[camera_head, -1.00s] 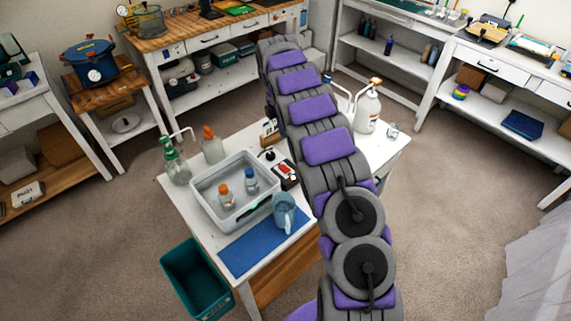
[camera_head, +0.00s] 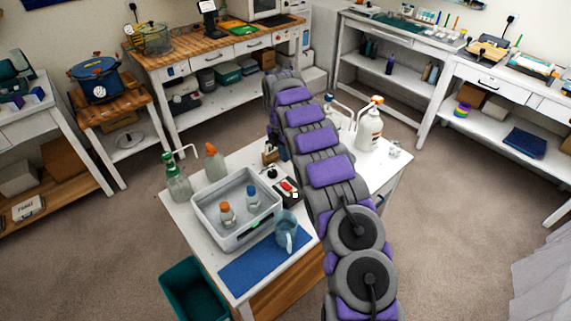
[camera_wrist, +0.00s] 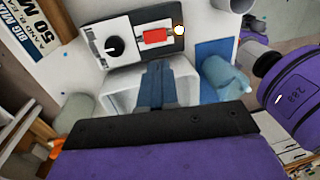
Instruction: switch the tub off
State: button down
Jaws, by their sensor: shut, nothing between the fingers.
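The pale grey tub (camera_head: 212,228) stands on the white table with two small bottles in it, one orange-capped (camera_head: 227,216) and one blue-capped (camera_head: 252,198). Behind its right corner is a dark control box (camera_head: 287,187) with a red part. In the wrist view the control box (camera_wrist: 132,62) shows a black round knob (camera_wrist: 115,46), a red rocker switch (camera_wrist: 155,36) and a bright lit spot (camera_wrist: 180,30). My gripper (camera_wrist: 157,68) is shut and empty, its fingertips just below the red switch in the picture. A gap cannot be judged. My arm hides the gripper in the head view.
A blue jug (camera_head: 287,232) stands close right of the tub, by a blue mat (camera_head: 254,264). Spray bottles (camera_head: 177,180) stand to the left. A teal bin (camera_head: 192,290) is on the floor.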

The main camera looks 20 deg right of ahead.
aim_at(288, 188)
jog(key=f+b, duration=0.1)
jog(key=f, duration=0.3)
jog(key=s+f+b, duration=0.1)
jog(key=f, duration=0.3)
jog(key=f+b, duration=0.1)
jog(key=f, duration=0.3)
jog(key=shift+s+d+f, duration=0.3)
jog(key=shift+s, duration=0.05)
jog(key=shift+s+p, duration=0.15)
jog(key=shift+p, duration=0.4)
jog(key=shift+s+f+t+p, duration=0.1)
jog(key=shift+s+t+p, duration=0.05)
jog(key=shift+t+p, duration=0.25)
jog(key=shift+f, duration=0.3)
jog(key=shift+a, duration=0.1)
